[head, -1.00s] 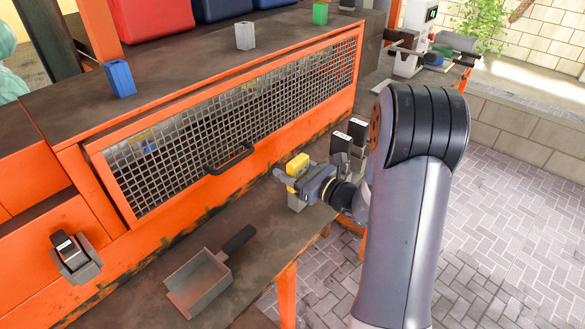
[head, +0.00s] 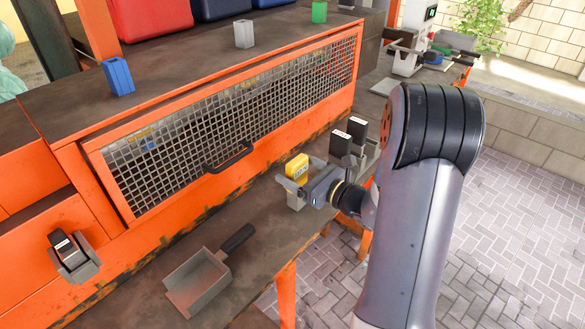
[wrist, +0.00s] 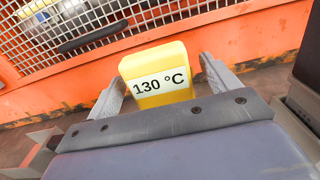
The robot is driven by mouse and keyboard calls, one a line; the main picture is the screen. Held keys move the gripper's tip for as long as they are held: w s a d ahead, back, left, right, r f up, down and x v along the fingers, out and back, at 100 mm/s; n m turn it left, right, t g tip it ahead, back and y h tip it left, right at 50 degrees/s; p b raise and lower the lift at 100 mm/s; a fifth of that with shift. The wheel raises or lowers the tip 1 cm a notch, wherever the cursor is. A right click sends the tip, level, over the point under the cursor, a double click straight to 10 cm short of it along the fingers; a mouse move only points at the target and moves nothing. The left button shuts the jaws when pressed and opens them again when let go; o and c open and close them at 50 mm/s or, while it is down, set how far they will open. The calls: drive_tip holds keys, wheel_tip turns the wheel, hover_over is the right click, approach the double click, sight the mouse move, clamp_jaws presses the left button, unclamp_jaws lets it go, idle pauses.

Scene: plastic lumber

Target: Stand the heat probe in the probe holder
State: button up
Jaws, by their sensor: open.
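The heat probe is a yellow block (head: 297,167) marked "130 °C"; its label also faces the camera in the wrist view (wrist: 160,80). It appears upright over a small grey holder (head: 295,203) on the lower bench ledge. The holder is mostly hidden by the probe and my gripper, so how deep the probe sits is unclear. My gripper (head: 303,178) is open. In the wrist view its two grey fingers stand on either side of the yellow block, with a visible gap at each side.
Two black-topped blocks (head: 340,144) stand just behind my gripper. A grey dustpan (head: 198,281) lies on the ledge at front left. An orange-framed mesh door with a black handle (head: 229,158) rises behind the probe. Another black block sits in a grey bracket (head: 78,264) at left.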

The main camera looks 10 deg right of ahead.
drive_tip(key=b+v, duration=0.1)
drive_tip(key=v, duration=0.7)
drive_tip(key=shift+s, duration=0.2)
drive_tip(key=shift+w, duration=0.1)
drive_tip(key=p+x, duration=0.1)
drive_tip(key=x, duration=0.9)
drive_tip(key=shift+w+a+p, duration=0.1)
drive_tip(key=shift+w+p, duration=0.1)
drive_tip(key=shift+p, duration=0.15)
drive_tip(key=shift+w+r+p, duration=0.15)
drive_tip(key=shift+r+p, duration=0.15)
drive_tip(key=shift+r, duration=0.3)
drive_tip(key=shift+f, duration=0.2)
